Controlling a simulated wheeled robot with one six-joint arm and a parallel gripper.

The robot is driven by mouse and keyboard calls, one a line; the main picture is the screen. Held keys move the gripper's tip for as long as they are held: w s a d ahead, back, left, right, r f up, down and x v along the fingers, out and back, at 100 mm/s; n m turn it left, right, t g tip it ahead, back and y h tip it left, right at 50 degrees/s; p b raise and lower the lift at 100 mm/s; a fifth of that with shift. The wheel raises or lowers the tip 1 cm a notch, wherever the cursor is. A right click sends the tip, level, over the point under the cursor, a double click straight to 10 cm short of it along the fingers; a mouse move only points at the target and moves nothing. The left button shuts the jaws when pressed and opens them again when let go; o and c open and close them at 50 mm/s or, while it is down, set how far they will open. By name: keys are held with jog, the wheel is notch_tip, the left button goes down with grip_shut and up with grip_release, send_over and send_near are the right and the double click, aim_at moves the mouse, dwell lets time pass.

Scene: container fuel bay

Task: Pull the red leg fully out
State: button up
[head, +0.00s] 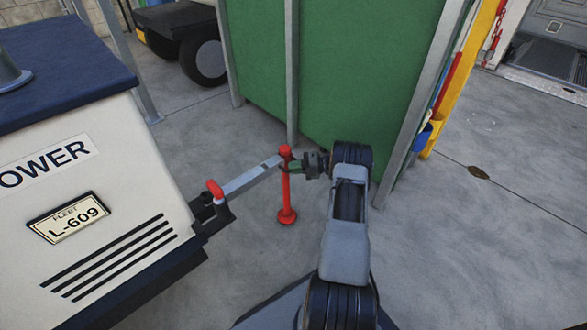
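The red leg (286,190) stands upright with its round red foot at the concrete floor. Its red top meets the outer end of a grey bar (250,178) that sticks out from the white and dark-blue power unit (110,187). My gripper (287,168) reaches in from the right, its fingers at the leg's upper part just below the red top. The fingers are small and overlap the leg, so I cannot tell whether they are closed on it. A small red handle (215,189) sits on the black bracket at the inner end of the bar.
A large green container (355,65) with grey posts stands close behind the leg and my gripper. A yellow post (465,75) with hanging items is at right. A dark wheeled vehicle (185,35) stands at the back left. Floor at right is mostly clear.

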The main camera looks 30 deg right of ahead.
jog(key=shift+o, duration=1.4)
jog(key=shift+d, duration=0.4)
jog(key=shift+o, duration=0.9)
jog(key=shift+w+a, duration=0.1)
jog(key=shift+a, duration=0.15)
jog(key=p+v, duration=0.2)
jog(key=v, duration=1.2)
jog(key=shift+p, duration=0.3)
jog(key=shift+a, duration=0.15)
